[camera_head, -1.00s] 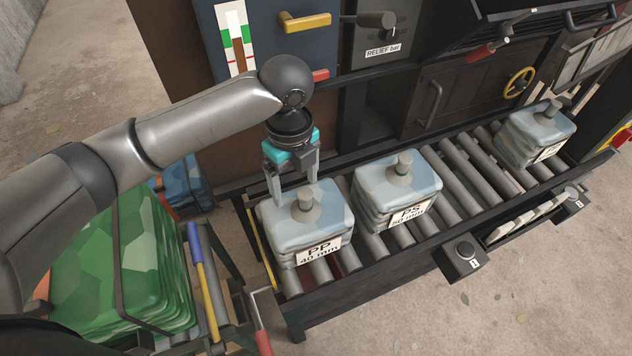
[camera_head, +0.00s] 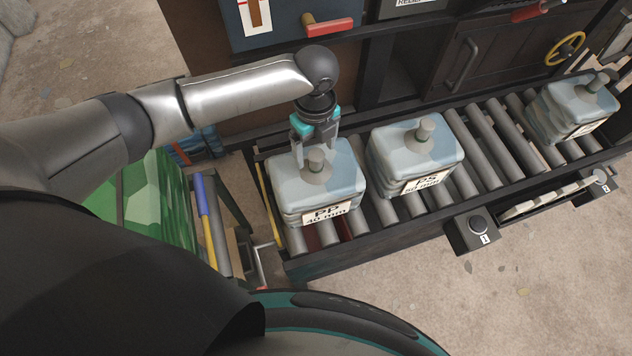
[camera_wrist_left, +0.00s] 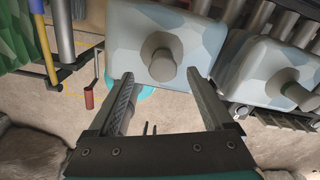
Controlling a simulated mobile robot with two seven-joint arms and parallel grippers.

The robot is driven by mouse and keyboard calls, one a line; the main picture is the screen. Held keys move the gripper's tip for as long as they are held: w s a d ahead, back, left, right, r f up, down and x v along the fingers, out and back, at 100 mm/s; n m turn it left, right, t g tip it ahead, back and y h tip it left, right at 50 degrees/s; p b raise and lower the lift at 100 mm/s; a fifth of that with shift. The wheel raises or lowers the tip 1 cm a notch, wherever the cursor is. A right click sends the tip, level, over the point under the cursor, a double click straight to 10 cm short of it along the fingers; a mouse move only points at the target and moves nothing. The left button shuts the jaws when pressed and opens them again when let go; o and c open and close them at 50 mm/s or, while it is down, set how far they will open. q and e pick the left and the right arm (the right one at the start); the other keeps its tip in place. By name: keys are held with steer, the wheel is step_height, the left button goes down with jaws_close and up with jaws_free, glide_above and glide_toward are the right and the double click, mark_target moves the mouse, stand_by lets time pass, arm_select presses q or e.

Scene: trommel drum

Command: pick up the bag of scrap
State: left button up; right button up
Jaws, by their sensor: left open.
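Several pale blue-grey bags with a stubby grey neck on top stand on a roller conveyor (camera_head: 385,212). The nearest left one, labelled PP 40 mm (camera_head: 340,187), is under my left gripper (camera_head: 315,160). The PP bag also shows in the left wrist view (camera_wrist_left: 120,45). My left gripper is open, its fingers pointing down on either side of the bag's neck (camera_head: 317,167); whether they touch it I cannot tell. In the left wrist view the neck (camera_wrist_left: 162,66) lies between and just beyond the fingertips (camera_wrist_left: 160,80). My right gripper is not in view.
A PS 50 mm bag (camera_head: 415,160) stands close right of the PP bag. Another bag (camera_head: 575,105) is at the conveyor's far right. A dark machine front (camera_head: 480,65) rises behind. Green bags (camera_head: 150,200) and a blue-and-yellow bar (camera_head: 203,210) are at left.

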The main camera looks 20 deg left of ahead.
arm_select(q)
steer(key=shift+w+f, duration=0.15)
steer(key=shift+f, duration=1.15)
steer(key=shift+w+f, duration=0.1)
steer(key=shift+f, duration=1.15)
jaws_close()
steer(key=shift+r, duration=0.1)
